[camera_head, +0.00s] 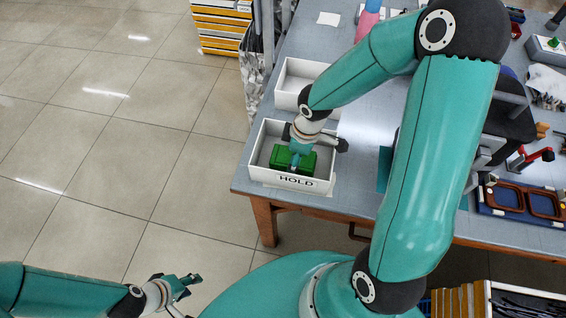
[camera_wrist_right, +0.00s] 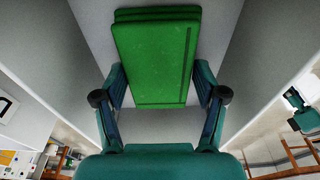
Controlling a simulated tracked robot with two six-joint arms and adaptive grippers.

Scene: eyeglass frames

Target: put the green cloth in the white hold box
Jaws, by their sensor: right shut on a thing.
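The green cloth (camera_head: 293,158) is a folded, block-like bundle inside the white hold box (camera_head: 262,176), whose front wall reads HOLD. My right gripper (camera_head: 299,160) reaches down into this box and is shut on the cloth. In the right wrist view the cloth (camera_wrist_right: 152,62) sits between the two fingers of the right gripper (camera_wrist_right: 160,75), with the grey box floor and walls around it. I cannot tell whether the cloth touches the floor. My left gripper (camera_head: 188,292) is open and empty at the bottom left, over the floor and away from the table.
A second white box (camera_head: 290,82) stands right behind the hold box. The hold box is near the front left corner of the grey table (camera_head: 365,190). A blue tray (camera_head: 490,203) with brown eyeglass frames (camera_head: 510,196) lies at the right. A pink bottle (camera_head: 367,22) stands at the back.

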